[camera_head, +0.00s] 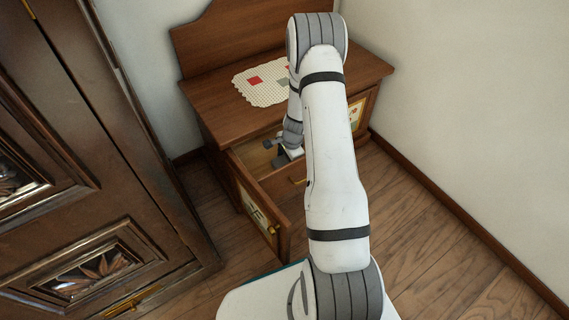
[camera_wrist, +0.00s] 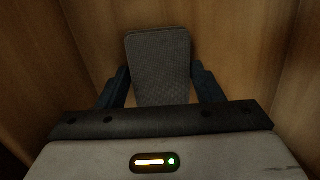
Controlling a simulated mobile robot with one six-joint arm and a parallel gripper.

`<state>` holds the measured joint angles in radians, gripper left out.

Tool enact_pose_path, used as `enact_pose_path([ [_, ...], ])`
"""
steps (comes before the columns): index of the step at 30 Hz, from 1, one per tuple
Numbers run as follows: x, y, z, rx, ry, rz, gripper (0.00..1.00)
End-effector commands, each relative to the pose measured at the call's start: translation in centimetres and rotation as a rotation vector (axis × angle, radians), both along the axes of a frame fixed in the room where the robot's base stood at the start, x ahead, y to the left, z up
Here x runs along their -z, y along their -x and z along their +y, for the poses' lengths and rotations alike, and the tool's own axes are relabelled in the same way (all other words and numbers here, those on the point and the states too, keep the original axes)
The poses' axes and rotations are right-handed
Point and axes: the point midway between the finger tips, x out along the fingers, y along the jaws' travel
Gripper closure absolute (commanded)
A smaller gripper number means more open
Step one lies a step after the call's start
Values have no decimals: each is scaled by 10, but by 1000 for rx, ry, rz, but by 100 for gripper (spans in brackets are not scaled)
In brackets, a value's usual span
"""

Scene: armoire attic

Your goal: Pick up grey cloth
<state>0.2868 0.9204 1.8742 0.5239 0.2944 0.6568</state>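A folded grey cloth (camera_wrist: 159,65) lies in a wooden drawer (camera_wrist: 90,30), in the middle of the wrist view. My gripper (camera_wrist: 160,82) is inside the drawer, with its two dark fingers spread on either side of the cloth. The fingertips are close to the cloth's side edges; I cannot tell whether they touch it. In the head view my gripper (camera_head: 283,158) reaches down into the pulled-out drawer (camera_head: 258,158) of a wooden cabinet (camera_head: 215,100). There the cloth in the drawer is hidden.
A cream mat (camera_head: 250,93) on the cabinet top holds a red square (camera_head: 255,80) and a grey square (camera_head: 283,82), partly behind my arm. The cabinet's left door (camera_head: 258,207) stands open below the drawer. A dark armoire (camera_head: 70,170) stands at left. Floor is clear at right.

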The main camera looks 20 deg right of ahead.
Motion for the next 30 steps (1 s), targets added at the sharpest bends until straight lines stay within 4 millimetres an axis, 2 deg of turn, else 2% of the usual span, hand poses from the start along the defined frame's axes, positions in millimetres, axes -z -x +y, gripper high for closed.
enact_pose_path([
  [1, 0, 0, 0, 0, 0, 0, 45],
  [8, 0, 0, 0, 1, 0, 0, 63],
  [19, -7, 0, -1, 1, 0, -1, 63],
  [23, -23, -1, -1, -1, 1, -2, 63],
  [30, -72, -1, -1, 2, 1, -3, 63],
])
